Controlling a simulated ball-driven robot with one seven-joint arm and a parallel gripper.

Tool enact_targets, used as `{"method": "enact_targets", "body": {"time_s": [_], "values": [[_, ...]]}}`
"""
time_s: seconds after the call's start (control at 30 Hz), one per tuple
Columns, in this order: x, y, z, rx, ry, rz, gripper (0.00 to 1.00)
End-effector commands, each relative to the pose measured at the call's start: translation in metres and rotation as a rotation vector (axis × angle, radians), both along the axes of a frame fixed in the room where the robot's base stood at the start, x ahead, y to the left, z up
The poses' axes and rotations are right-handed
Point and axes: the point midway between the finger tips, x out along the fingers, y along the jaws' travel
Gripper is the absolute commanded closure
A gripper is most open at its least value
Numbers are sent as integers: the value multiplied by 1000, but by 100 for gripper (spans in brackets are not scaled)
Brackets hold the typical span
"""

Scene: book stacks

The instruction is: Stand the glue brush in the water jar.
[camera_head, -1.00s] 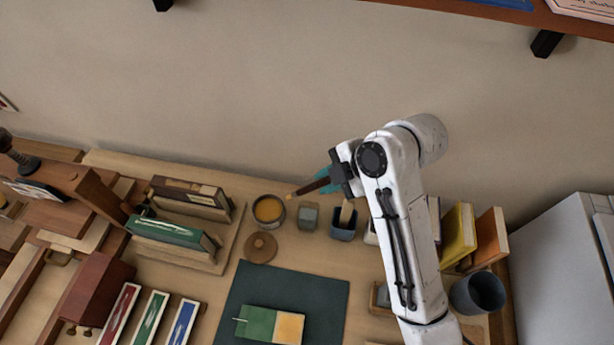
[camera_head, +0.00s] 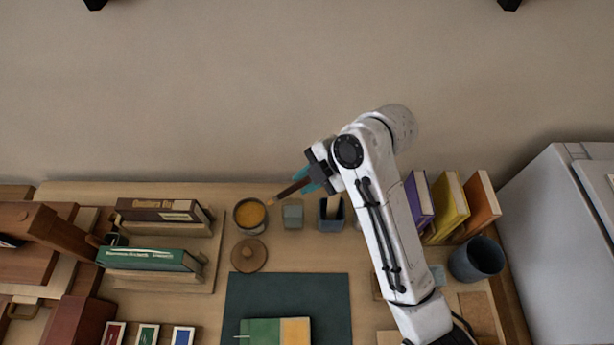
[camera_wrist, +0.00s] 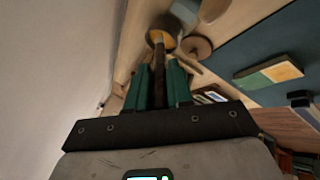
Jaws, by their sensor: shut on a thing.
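The glue brush (camera_head: 290,189), with a dark handle and a tan tip, is in my gripper (camera_head: 308,181). My teal fingers are shut on it. It is tilted, nearly level, with its tip pointing down-left towards the round pot. In the wrist view the brush (camera_wrist: 159,72) runs between the fingers (camera_wrist: 159,88), its far end overlapping the pot in the picture. A small grey-blue square jar (camera_head: 292,215), which seems to be the water jar, stands on the bench right of the pot. The brush is outside it; its contents are hard to make out.
A round pot of yellow glue (camera_head: 249,215) stands left of the jar, with a wooden lid (camera_head: 249,255) in front. A dark blue holder (camera_head: 331,214) stands to the right. Upright books (camera_head: 450,207) and a grey-blue cup (camera_head: 477,260) are farther right. A green mat (camera_head: 250,295) lies in front.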

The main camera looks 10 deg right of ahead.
Motion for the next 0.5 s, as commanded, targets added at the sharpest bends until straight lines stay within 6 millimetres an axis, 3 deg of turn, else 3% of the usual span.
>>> {"method": "enact_targets", "body": {"time_s": [0.37, 0.4, 0.5], "values": [[0, 0, -8, 0, 0, 0, 100], [0, 0, -8, 0, 0, 0, 76], [0, 0, -8, 0, 0, 0, 66]]}}
